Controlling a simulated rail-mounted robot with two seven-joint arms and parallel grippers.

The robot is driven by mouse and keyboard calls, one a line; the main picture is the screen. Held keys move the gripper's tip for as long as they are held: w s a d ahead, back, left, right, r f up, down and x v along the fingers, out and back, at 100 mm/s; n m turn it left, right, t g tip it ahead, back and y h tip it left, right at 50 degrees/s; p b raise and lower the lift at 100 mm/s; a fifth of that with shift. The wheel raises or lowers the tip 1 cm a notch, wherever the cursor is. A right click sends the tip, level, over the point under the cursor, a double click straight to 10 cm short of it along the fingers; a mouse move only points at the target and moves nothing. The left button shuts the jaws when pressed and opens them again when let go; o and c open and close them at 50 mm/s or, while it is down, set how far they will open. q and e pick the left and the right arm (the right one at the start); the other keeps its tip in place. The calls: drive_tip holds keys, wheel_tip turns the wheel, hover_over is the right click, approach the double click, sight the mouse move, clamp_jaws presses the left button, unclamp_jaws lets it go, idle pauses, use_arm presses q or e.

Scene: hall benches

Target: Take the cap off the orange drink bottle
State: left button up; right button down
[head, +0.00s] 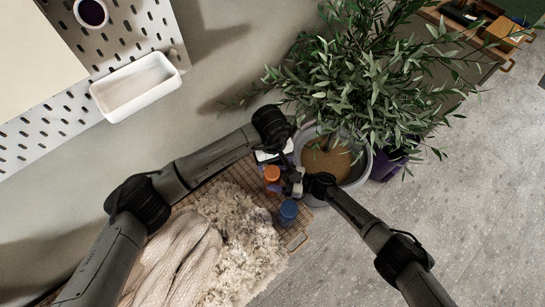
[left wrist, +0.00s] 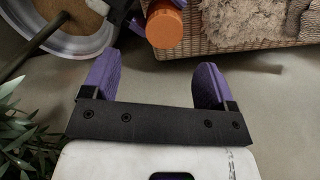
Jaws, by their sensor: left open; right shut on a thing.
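The orange bottle's ribbed orange cap (head: 272,173) shows near the middle of the head view, at the wicker surface's far end. The cap (left wrist: 164,29) is also at the top of the left wrist view, still on the bottle. My right gripper (head: 275,187) is shut on the bottle beside the cap; purple fingertips show next to it in the left wrist view. Most of the bottle's body is hidden. My left gripper (left wrist: 158,66) is open and empty, its purple fingers apart from the cap. In the head view its fingers are mostly hidden.
A blue-capped bottle (head: 289,210) stands close by the right gripper. A shaggy throw (head: 235,245) covers part of the wicker surface (head: 237,172). A potted plant (head: 358,175) stands close behind, its leaves spreading widely. A white tray (head: 135,86) hangs on the pegboard, upper left.

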sight(272, 171)
use_arm(q)
drive_tip(key=shift+a+f, duration=0.2)
drive_tip(key=shift+f, duration=3.8)
drive_tip(key=shift+c, duration=0.5)
